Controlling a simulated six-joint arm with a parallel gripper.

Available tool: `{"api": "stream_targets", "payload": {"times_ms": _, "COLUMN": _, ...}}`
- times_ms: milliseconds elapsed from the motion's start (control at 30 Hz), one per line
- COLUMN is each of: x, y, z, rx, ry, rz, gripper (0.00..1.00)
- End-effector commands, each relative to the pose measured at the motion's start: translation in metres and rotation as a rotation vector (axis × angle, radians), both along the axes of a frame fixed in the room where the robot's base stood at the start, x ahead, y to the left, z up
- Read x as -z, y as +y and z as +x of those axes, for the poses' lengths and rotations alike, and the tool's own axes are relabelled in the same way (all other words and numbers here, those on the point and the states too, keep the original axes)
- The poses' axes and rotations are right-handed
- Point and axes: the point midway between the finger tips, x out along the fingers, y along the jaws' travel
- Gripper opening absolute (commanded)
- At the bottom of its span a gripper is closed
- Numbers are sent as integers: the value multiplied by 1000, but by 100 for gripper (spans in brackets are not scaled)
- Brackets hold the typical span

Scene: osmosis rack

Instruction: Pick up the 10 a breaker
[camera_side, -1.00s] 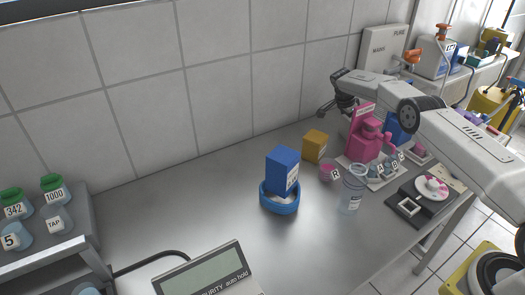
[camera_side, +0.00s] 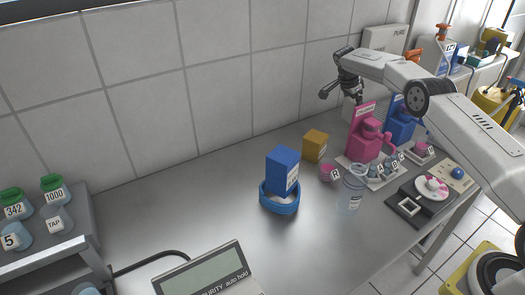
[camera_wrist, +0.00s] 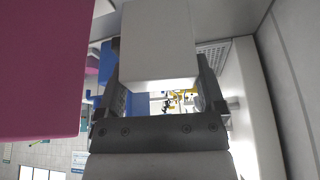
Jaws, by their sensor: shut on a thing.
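My gripper (camera_side: 343,92) is raised near the back wall, behind and above the pink apparatus (camera_side: 366,138). In the wrist view its two dark fingers close on the sides of a plain pale grey block (camera_wrist: 159,48). No marking shows on the block's visible faces, so I cannot read whether it is the 10 A breaker. A large magenta surface (camera_wrist: 45,65) fills the left of the wrist view, close beside the gripper.
A blue apparatus (camera_side: 402,122) stands right of the pink one. Small labelled pieces, a clear cylinder (camera_side: 352,188), a yellow box (camera_side: 315,146) and a blue box in a blue ring (camera_side: 281,204) stand on the steel bench.

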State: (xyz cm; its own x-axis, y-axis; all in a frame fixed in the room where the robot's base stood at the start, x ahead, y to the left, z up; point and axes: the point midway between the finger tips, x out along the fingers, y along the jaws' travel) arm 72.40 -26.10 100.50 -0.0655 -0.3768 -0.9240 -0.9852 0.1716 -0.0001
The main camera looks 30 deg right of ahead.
Motion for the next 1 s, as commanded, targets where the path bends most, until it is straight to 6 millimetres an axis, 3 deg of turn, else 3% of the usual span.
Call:
{"api": "stream_targets", "payload": {"times_ms": 100, "x": -16, "y": 0, "z": 1, "rx": 0, "ry": -3, "rz": -1, "gripper": 22}}
{"api": "stream_targets", "payload": {"times_ms": 300, "x": -29, "y": 0, "z": 0, "rx": 0, "ry": -2, "rz": 0, "gripper": 22}}
{"api": "stream_targets", "payload": {"times_ms": 1000, "x": -31, "y": 1, "z": 0, "rx": -7, "ry": 0, "rz": 0, "gripper": 22}}
